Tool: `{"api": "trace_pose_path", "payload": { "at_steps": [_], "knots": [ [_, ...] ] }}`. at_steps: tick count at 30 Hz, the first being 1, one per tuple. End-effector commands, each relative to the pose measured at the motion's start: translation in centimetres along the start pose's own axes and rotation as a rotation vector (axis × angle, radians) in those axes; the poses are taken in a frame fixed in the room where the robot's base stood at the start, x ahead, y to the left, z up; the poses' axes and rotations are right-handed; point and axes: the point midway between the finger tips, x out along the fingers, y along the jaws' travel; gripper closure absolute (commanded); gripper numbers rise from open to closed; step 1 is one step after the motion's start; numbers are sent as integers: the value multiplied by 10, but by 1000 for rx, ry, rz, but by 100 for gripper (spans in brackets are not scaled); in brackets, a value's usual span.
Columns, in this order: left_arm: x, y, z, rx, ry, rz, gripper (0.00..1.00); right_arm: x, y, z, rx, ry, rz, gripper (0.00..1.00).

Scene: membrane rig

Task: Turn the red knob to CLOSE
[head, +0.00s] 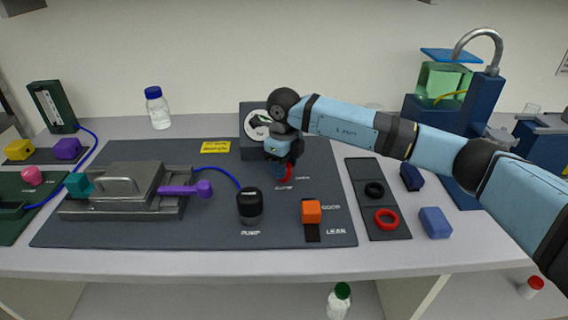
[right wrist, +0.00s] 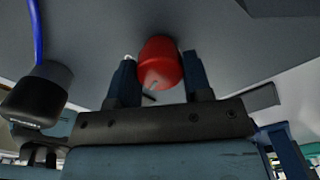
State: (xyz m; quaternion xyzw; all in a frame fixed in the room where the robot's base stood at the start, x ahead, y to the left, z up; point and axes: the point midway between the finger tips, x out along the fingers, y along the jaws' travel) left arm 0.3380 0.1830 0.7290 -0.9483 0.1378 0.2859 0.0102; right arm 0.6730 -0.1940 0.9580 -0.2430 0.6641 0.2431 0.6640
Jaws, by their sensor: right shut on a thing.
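The red knob (head: 287,173) stands on the dark rig mat, mostly hidden behind my right gripper (head: 280,165) in the head view. In the right wrist view the knob (right wrist: 160,64) sits between the two fingers of the right gripper (right wrist: 160,78), which are shut on it. Small white lettering is beside the knob on the mat, partly covered and too small to read surely. The knob's pointing direction cannot be told. My left gripper is not in view.
A black pump knob (head: 249,204) and an orange block (head: 312,212) stand in front of the red knob. A gauge (head: 257,124) is behind it. The metal clamp rig (head: 125,190) is at left. A tray with rings (head: 378,226) is at right.

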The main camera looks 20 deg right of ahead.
Motion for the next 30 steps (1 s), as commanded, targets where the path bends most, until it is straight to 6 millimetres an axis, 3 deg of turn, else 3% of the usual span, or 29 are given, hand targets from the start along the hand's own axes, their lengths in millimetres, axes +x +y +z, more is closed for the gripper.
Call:
{"api": "trace_pose_path", "payload": {
  "at_steps": [13,30],
  "knots": [
    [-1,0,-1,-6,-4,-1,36,-1,0,0,269,0,-1,78],
    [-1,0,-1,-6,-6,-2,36,-1,0,0,327,-1,-1,78]
  ]
}}
